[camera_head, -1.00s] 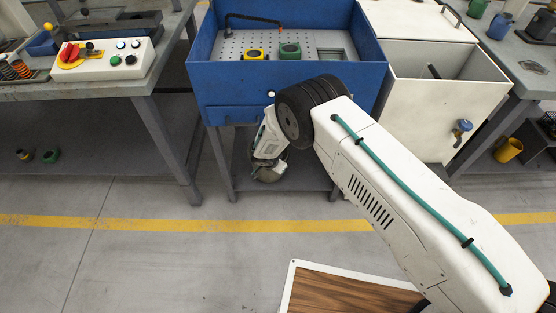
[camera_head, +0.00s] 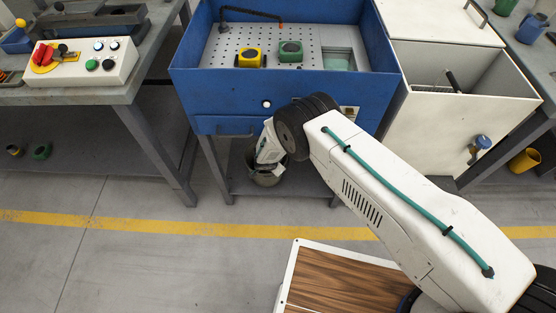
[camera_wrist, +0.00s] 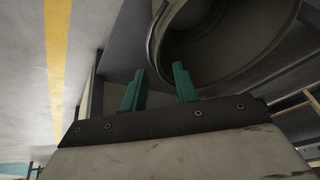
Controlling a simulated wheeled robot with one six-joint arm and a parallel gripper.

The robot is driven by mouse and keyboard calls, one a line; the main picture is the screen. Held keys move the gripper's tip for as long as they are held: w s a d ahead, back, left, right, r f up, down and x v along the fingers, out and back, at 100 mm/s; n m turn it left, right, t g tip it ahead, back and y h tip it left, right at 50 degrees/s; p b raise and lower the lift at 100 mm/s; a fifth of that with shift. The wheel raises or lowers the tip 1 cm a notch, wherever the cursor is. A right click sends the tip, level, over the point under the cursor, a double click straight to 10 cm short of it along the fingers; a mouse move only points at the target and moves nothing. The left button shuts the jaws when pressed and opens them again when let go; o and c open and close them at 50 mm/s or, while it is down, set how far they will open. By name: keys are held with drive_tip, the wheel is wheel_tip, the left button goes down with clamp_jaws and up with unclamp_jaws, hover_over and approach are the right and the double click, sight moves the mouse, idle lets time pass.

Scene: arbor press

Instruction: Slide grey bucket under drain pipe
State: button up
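The grey bucket (camera_head: 266,180) stands on the lower shelf under the blue wash tub (camera_head: 225,90), mostly hidden by my wrist. In the wrist view the bucket (camera_wrist: 222,52) fills the upper right, its round mouth facing the camera. My gripper (camera_wrist: 160,88) has two green fingers, standing apart. The left finger is outside the bucket's rim and the right one overlaps the mouth, with the near rim above the gap. I cannot tell whether they touch it. In the head view my gripper (camera_head: 266,166) is at the bucket, its fingers hidden. I cannot make out the drain pipe.
The lower shelf (camera_head: 235,172) lies between the tub stand's legs. A grey workbench (camera_head: 70,95) with a control box (camera_head: 85,62) is on the left. A white open bin (camera_head: 450,125) stands on the right. The floor in front, with its yellow line (camera_head: 150,223), is clear.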

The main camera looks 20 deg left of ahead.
idle(0.3)
drive_tip(key=shift+x, duration=3.9)
drive_tip(key=shift+w, duration=0.1)
clamp_jaws()
